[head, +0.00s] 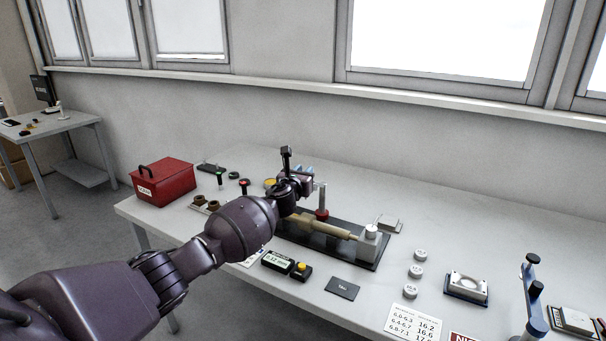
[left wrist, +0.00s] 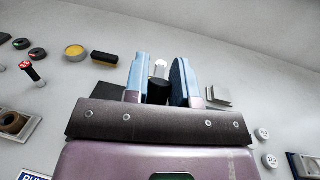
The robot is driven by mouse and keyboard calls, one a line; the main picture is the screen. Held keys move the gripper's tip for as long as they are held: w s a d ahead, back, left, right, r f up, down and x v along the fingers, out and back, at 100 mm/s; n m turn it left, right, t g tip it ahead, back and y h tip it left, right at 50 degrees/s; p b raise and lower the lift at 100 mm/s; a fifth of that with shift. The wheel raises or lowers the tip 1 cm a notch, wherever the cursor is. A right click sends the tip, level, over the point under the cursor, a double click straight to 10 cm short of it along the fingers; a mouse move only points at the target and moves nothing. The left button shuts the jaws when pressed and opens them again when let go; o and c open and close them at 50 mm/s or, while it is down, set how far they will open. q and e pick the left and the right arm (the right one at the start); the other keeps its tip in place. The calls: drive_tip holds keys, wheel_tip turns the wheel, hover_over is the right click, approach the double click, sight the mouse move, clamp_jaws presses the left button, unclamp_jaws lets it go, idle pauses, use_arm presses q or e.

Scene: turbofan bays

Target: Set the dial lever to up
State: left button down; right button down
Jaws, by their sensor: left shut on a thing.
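My left gripper (head: 304,171) reaches over the bench to the dark fixture plate (head: 372,262). In the left wrist view its two blue fingers (left wrist: 160,82) stand on either side of a dark round piece (left wrist: 158,92), which I take to be the dial lever, and are shut on it. A bright metal post (left wrist: 160,68) shows just beyond it. My right gripper is not in view.
A tan shaft (head: 325,228) lies along the fixture to a grey block (head: 369,243). A red box (head: 163,182) stands at the left. A gauge with a display (head: 277,261), several round weights and a blue stand (head: 533,290) occupy the front and right.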

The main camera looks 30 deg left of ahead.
use_arm(q)
drive_tip(key=c, duration=1.2)
unclamp_jaws()
drive_tip(key=shift+w+d, duration=0.1)
drive_tip(key=shift+o, duration=1.1)
drive_tip(key=shift+w, duration=0.1)
drive_tip(key=shift+s, duration=0.7)
drive_tip(key=s+d+p, duration=0.1)
drive_tip(key=s, duration=0.8)
drive_tip(key=shift+s+d, duration=0.15)
drive_tip(key=shift+s, duration=0.1)
